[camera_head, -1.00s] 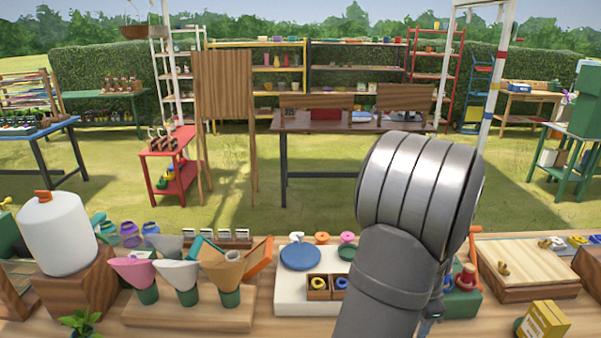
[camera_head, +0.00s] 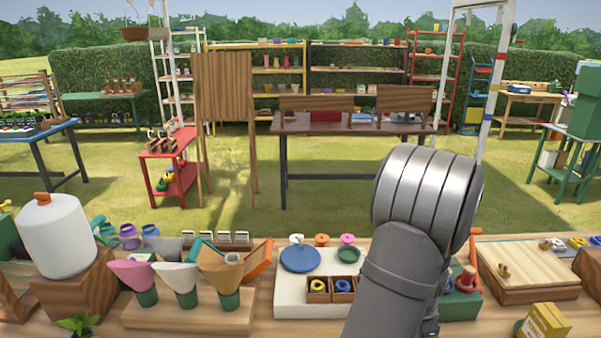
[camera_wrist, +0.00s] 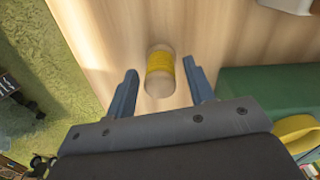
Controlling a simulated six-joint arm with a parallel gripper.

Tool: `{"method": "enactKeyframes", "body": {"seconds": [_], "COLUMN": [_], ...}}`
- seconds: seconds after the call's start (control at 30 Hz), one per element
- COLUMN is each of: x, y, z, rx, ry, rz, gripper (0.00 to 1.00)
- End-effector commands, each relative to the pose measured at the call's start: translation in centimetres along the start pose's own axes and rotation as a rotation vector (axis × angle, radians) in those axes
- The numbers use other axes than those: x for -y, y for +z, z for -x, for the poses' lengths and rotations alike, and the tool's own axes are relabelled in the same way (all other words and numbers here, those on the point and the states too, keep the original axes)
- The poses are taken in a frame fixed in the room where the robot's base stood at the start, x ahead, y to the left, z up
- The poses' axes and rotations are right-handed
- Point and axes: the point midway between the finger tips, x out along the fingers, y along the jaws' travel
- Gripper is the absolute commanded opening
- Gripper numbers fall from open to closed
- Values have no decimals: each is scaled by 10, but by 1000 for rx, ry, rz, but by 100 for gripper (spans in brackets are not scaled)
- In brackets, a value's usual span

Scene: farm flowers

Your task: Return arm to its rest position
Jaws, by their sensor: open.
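My arm stands at the right of the middle in the head view, over the near workbench. Its gripper end is hidden behind the arm there. In the wrist view my gripper (camera_wrist: 160,88) has its two dark blue fingers spread apart, with nothing held between them. A pale rounded wooden piece with a yellow band (camera_wrist: 160,72) lies on the bench top beyond and between the fingertips.
The wooden bench (camera_head: 500,325) holds a white board (camera_head: 290,300) with a blue disc (camera_head: 300,259), paper cones, a white jug (camera_head: 57,236) and a yellow box (camera_head: 543,323). A green block (camera_wrist: 250,92) lies right of my gripper.

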Motion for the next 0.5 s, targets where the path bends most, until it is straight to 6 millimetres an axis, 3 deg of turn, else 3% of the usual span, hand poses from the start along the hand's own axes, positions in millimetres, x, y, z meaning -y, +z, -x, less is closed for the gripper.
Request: {"method": "enactKeyframes", "body": {"seconds": [0.17, 0.5], "x": [-2, -62], "y": [-1, -17], "z": [36, 69], "rx": [-5, -5], "ry": [-4, -3], "rz": [-1, -6], "gripper": [49, 49]}}
